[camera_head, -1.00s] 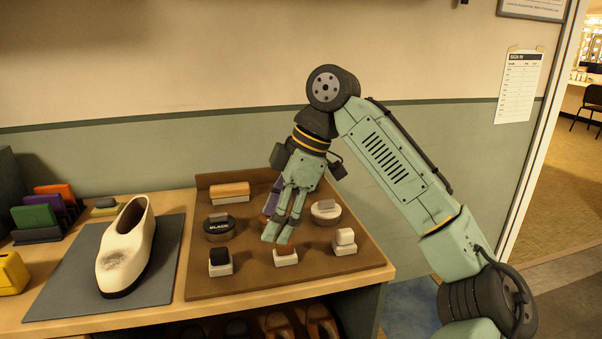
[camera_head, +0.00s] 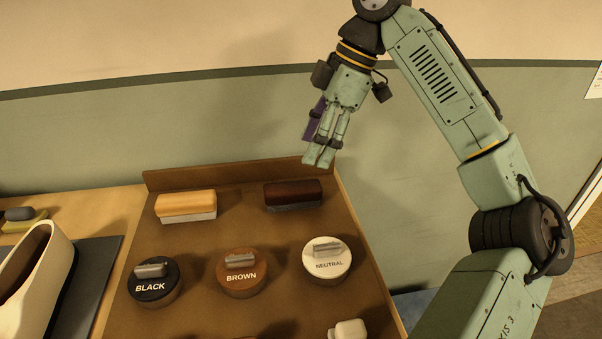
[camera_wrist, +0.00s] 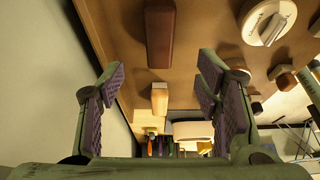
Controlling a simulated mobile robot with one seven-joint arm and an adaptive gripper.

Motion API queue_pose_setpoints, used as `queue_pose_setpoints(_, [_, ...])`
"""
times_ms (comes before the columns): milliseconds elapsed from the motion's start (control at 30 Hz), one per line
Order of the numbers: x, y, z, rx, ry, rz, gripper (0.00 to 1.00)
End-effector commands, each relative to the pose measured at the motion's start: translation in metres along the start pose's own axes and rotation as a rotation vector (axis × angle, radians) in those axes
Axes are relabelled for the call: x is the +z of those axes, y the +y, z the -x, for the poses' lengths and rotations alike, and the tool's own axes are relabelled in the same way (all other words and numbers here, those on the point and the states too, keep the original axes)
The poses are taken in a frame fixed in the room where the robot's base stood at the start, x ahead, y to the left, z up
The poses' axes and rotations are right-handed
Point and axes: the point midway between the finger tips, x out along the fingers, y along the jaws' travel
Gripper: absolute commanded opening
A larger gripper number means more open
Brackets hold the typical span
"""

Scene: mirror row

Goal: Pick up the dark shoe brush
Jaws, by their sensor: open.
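The dark shoe brush (camera_head: 292,192), with a dark brown wooden back and grey bristles, lies at the back right of the brown tray (camera_head: 205,240). My gripper (camera_head: 318,158) is above it and slightly to its right in the head view, apart from it and empty. In the wrist view the open fingers (camera_wrist: 160,76) stand wide apart, and the dark brush (camera_wrist: 159,36) shows between and beyond them, near the top. The light wooden brush (camera_head: 186,204) lies to its left on the tray; it also shows in the wrist view (camera_wrist: 159,98).
Black (camera_head: 153,280), brown (camera_head: 242,272) and neutral (camera_head: 327,260) polish tins stand in front of the brushes. The tray's raised back edge (camera_head: 240,172) and the wall are close behind. A cream shoe (camera_head: 38,275) stands at the left.

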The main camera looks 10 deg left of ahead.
Motion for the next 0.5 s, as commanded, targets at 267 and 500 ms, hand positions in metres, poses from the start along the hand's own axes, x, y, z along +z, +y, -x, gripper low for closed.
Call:
queue_pose_setpoints(267, [0.0,0.0,-0.037,-0.003,0.003,0.002,0.58])
queue_pose_setpoints(500, [0.0,0.0,-0.058,-0.001,0.001,0.001,0.58])
